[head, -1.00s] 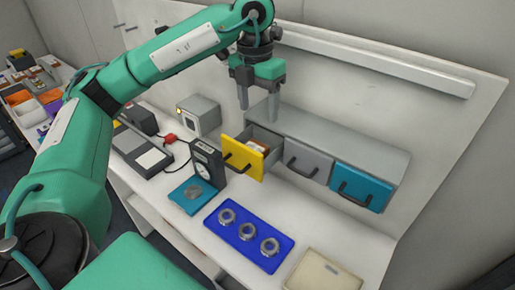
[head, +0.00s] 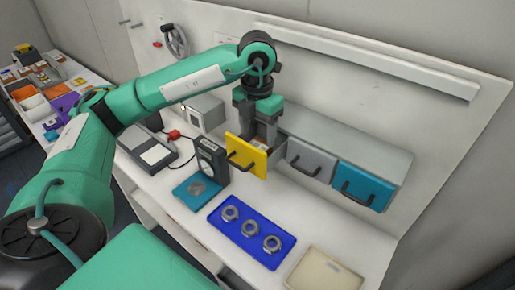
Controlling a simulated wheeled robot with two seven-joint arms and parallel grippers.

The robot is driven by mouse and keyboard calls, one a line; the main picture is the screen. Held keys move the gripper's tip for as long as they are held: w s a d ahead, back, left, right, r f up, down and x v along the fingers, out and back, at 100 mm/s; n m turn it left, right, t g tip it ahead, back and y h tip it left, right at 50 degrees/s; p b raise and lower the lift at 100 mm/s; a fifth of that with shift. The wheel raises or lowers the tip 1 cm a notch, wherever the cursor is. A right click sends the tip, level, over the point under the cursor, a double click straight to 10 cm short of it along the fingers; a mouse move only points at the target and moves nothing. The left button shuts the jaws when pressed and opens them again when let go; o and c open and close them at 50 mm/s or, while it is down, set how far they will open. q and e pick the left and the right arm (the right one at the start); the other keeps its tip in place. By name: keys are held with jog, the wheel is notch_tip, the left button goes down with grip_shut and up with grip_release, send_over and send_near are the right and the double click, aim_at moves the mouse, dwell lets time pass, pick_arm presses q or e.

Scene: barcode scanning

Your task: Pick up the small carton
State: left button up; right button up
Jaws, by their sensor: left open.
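The yellow-fronted drawer (head: 246,156) stands pulled out at the left end of the grey drawer unit (head: 350,143). A small brownish-orange bit of a carton (head: 263,147) shows inside it, mostly hidden by the drawer front and my fingers. My left gripper (head: 259,137) points down, open, with its fingers reaching into the drawer opening. I cannot tell whether the fingers touch the carton. My right gripper is not in view.
Grey (head: 308,163) and teal (head: 361,187) drawers beside it are shut. In front are a black device with a dial (head: 212,160), a teal plate (head: 196,192), a blue tray (head: 228,232) with metal rings, and a beige tray (head: 322,272).

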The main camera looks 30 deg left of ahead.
aim_at(258, 146)
pick_arm(q)
jog(key=shift+f+p, duration=0.35)
notch_tip(258, 146, down, 3)
jog(key=shift+f+p, duration=0.15)
jog(key=shift+p, duration=0.7)
jog(key=shift+f, duration=0.45)
jog(key=c, duration=0.8)
jog(key=shift+r, duration=0.1)
